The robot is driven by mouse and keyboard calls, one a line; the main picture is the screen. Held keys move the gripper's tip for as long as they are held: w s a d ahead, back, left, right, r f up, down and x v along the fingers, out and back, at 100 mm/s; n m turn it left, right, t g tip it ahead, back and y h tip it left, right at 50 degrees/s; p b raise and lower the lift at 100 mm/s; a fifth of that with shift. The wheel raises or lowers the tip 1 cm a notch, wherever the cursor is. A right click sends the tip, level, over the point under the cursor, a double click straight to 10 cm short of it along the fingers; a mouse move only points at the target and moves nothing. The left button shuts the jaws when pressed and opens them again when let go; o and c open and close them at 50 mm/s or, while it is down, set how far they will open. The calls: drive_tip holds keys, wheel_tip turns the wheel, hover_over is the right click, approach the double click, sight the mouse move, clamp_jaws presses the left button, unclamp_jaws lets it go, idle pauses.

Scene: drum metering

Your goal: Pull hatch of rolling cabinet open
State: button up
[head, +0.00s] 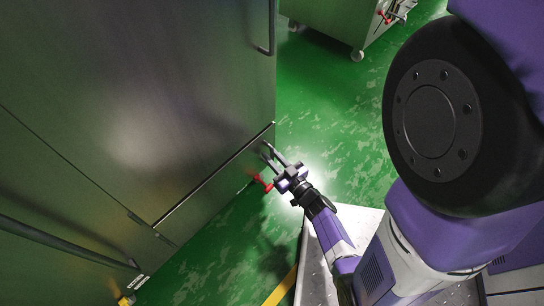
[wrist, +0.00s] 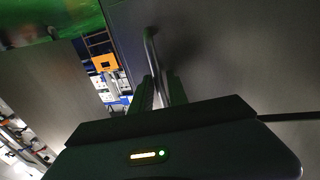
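The rolling cabinet is a large brushed-steel body (head: 130,90) filling the left of the head view; its hatch panels look flush. A dark vertical handle (head: 267,38) stands near its upper right edge. My gripper (head: 266,151) is at the cabinet's lower right corner, its two fingers pointing at the steel. In the wrist view a slim bar handle (wrist: 151,42) rises from between the fingers of my gripper (wrist: 160,84). The fingers stand slightly apart around the bar. Whether they press on it is hidden.
A red lever (head: 263,184) sits just below my gripper. A second steel cart (head: 335,25) on casters stands at the back. A long rail (head: 65,240) crosses the lower left. Green floor (head: 325,110) is clear to the right of the cabinet.

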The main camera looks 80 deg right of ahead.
drive_tip(key=shift+c, duration=0.4)
clamp_jaws()
idle(0.9)
